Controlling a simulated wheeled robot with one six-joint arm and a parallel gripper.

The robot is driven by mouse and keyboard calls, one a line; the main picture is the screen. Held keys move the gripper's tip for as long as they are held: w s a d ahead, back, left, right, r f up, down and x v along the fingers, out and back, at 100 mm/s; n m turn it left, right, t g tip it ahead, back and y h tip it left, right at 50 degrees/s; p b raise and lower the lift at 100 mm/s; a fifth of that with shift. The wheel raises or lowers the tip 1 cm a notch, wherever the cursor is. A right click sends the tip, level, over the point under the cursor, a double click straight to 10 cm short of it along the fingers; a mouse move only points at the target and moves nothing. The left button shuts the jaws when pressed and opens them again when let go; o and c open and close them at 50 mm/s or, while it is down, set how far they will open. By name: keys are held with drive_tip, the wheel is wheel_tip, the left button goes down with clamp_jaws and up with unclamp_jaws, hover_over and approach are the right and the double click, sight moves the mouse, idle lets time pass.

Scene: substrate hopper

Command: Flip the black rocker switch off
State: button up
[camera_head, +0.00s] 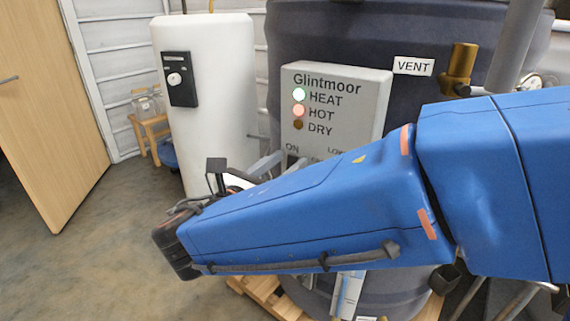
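The grey control box (345,95) labelled Glintmoor is on the front of a large dark tank. An ON label (292,148) shows low on the box. My blue arm covers the box's lower part, and I see no black rocker switch. Grey parts that look like my gripper (278,163) show above the arm, by the box's lower left corner. They are mostly hidden, so I cannot tell their opening or any contact.
A white cylinder (215,95) with a black dial plate (180,80) stands left of the dark tank (420,25). A brass valve (460,68) is at upper right. A wooden stool (150,135) and door (45,110) are at left. The floor at lower left is clear.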

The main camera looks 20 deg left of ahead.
clamp_jaws()
drive_tip(key=shift+f, duration=0.2)
drive_tip(key=shift+s+f+t+h, duration=0.1)
drive_tip(key=shift+f+t+h, duration=0.1)
drive_tip(key=shift+t, duration=0.5)
drive_tip(key=shift+s+f+t+h, duration=0.1)
drive_tip(key=shift+t+h, duration=0.1)
drive_tip(key=shift+t, duration=0.5)
drive_tip(key=shift+o, duration=0.3)
unclamp_jaws()
drive_tip(key=v, duration=1.7)
drive_tip(key=shift+a, duration=0.2)
